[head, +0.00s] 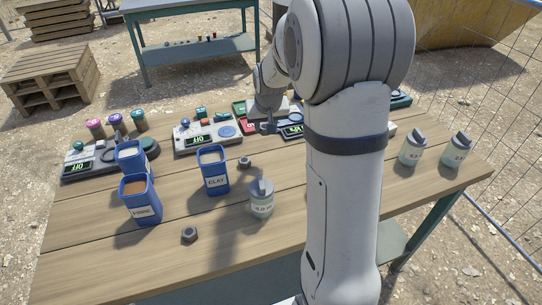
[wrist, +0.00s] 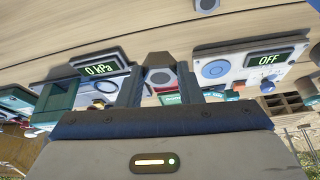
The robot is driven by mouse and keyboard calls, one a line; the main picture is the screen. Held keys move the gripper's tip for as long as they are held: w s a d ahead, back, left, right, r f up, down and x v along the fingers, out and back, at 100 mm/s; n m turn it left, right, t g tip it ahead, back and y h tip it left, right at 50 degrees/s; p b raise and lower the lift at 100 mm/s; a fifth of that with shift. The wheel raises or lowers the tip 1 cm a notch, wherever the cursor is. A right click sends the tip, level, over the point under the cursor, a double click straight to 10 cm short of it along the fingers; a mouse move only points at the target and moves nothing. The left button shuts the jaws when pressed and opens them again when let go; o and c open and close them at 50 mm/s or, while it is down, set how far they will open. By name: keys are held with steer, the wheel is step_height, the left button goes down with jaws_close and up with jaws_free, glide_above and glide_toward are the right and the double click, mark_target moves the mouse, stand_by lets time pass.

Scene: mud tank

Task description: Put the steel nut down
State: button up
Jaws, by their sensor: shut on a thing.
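My gripper (wrist: 160,88) is shut on a grey steel nut (wrist: 161,75), which sits between the two fingertips in the wrist view. In the head view my gripper (head: 268,128) is over the back middle of the wooden table (head: 90,262), beside the devices. The held nut is too small to make out there, and I cannot tell whether it touches the table. Another dark nut (head: 189,234) lies near the front left of the table, and one more (head: 244,162) lies behind the lidded cup.
Blue containers (head: 213,170) stand at left, one labelled CLAY. A lidded cup (head: 261,197) stands at middle front; two more (head: 412,147) are at right. Devices with displays (head: 207,136) line the back. The front left of the table is mostly clear. My arm hides part of the table.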

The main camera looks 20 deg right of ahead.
step_height(320, 180, down, 10)
steer(key=shift+a+f+p, duration=0.15)
steer(key=shift+f+p, duration=0.1)
steer(key=shift+p, duration=0.05)
stand_by(0.3)
steer(key=o, duration=1.1)
steer(key=shift+f, duration=0.1)
